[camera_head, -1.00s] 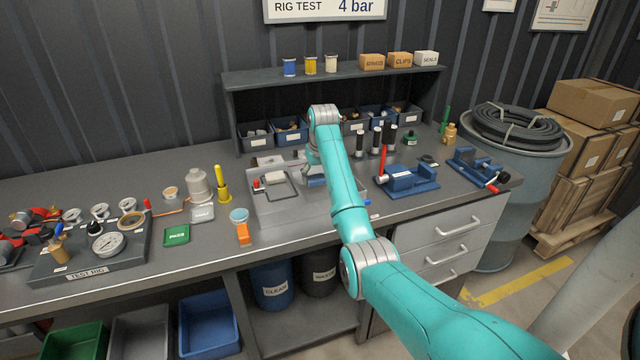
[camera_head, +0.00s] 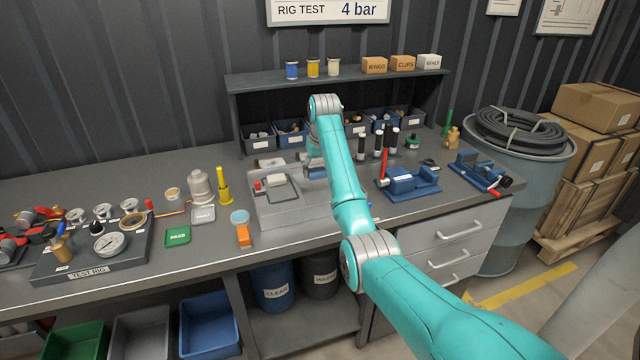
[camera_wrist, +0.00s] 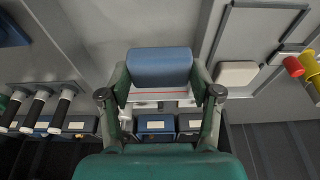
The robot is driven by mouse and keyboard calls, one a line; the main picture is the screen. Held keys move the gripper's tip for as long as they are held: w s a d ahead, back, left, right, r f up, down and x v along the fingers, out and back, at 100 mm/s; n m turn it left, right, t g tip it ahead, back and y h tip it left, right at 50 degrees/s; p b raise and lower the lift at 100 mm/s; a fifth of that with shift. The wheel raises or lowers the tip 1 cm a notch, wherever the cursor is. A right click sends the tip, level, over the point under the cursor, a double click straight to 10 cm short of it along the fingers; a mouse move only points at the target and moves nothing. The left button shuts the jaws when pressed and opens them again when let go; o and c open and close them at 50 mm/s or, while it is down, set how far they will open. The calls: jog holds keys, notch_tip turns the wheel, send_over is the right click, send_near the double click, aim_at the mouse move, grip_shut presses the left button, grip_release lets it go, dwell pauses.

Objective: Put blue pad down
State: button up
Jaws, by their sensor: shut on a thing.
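My gripper (camera_wrist: 160,78) is shut on the blue pad (camera_wrist: 160,66), a rounded blue block held across between the two fingers in the wrist view. In the head view the blue pad (camera_head: 316,173) shows partly beside my arm, over the right part of the grey tray-like unit (camera_head: 290,212) on the bench. My gripper (camera_head: 313,163) is partly hidden there by the arm. A grey surface with a thin red line shows near the pad in the wrist view. I cannot tell whether the pad touches anything below.
A cream pad (camera_head: 275,180) lies inside a dark frame on the unit's left; it also shows in the wrist view (camera_wrist: 236,74). A blue vise (camera_head: 412,183) and red-handled tool (camera_head: 384,160) stand to the right. Blue bins (camera_head: 291,133) line the back under the shelf.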

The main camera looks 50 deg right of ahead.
notch_tip(320, 180, up, 6)
send_over(281, 194)
jog(key=s, duration=0.1)
jog(key=shift+w+a+f, duration=0.1)
jog(key=shift+a+f, duration=0.05)
jog(key=shift+f, duration=4.7)
jog(key=shift+f, duration=0.2)
jog(key=o, duration=1.1)
